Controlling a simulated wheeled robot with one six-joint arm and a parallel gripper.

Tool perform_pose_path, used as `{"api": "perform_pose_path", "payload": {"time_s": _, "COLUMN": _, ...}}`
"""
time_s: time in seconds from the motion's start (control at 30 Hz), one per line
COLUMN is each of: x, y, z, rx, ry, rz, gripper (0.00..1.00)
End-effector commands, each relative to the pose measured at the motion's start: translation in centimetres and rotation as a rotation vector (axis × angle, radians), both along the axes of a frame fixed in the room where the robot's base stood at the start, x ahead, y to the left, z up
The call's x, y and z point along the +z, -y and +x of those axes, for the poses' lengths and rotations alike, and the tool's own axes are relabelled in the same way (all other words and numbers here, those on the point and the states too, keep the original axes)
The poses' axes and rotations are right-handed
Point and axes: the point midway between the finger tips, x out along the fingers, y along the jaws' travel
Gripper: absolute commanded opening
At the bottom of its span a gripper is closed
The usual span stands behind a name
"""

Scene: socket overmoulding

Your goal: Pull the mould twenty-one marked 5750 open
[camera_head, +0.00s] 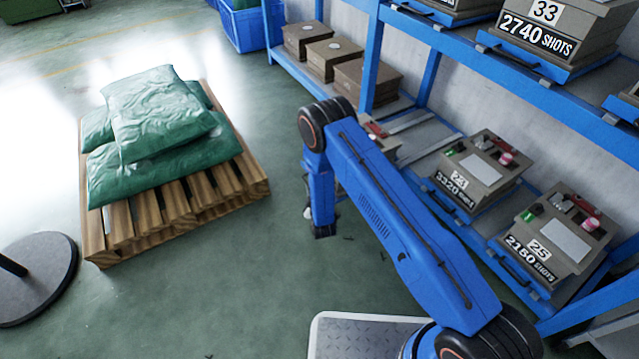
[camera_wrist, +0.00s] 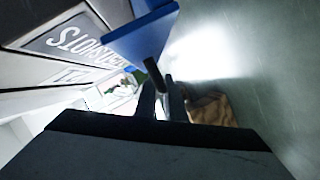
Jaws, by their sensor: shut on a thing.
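A mould (camera_wrist: 75,42) with white lettering ending in "SHOTS" fills the upper left of the wrist view; its number cannot be read. It sits by a blue tray (camera_wrist: 140,38). My gripper (camera_wrist: 165,82) is at the tray's front, its fingers shut on a dark handle (camera_wrist: 153,72). In the camera_head view my blue arm hides most of a mould (camera_head: 388,148) left of mould 23, and its marking is not visible. My fingertips are hidden there too.
Mould 23 (camera_head: 480,168), marked 3320, and mould 25 (camera_head: 568,232), marked 2150, stand on the same shelf. Mould 33 (camera_head: 560,25) is above. A pallet (camera_head: 180,222) with green sacks (camera_head: 155,120) stands left on open floor.

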Motion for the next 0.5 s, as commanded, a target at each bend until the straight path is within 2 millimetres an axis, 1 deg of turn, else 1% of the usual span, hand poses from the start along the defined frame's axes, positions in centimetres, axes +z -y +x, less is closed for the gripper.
{"api": "perform_pose_path", "payload": {"time_s": 0.03, "x": -0.15, "y": -0.29, "z": -0.35, "rx": 0.000, "ry": -0.003, "rz": -0.002, "gripper": 0.00}}
{"api": "perform_pose_path", "payload": {"time_s": 0.2, "x": -0.14, "y": -0.91, "z": -0.80, "rx": 0.000, "ry": -0.003, "rz": -0.001, "gripper": 0.00}}
{"api": "perform_pose_path", "payload": {"time_s": 0.5, "x": -0.14, "y": -1.00, "z": -0.84, "rx": -0.001, "ry": -0.003, "rz": -0.001, "gripper": 0.00}}
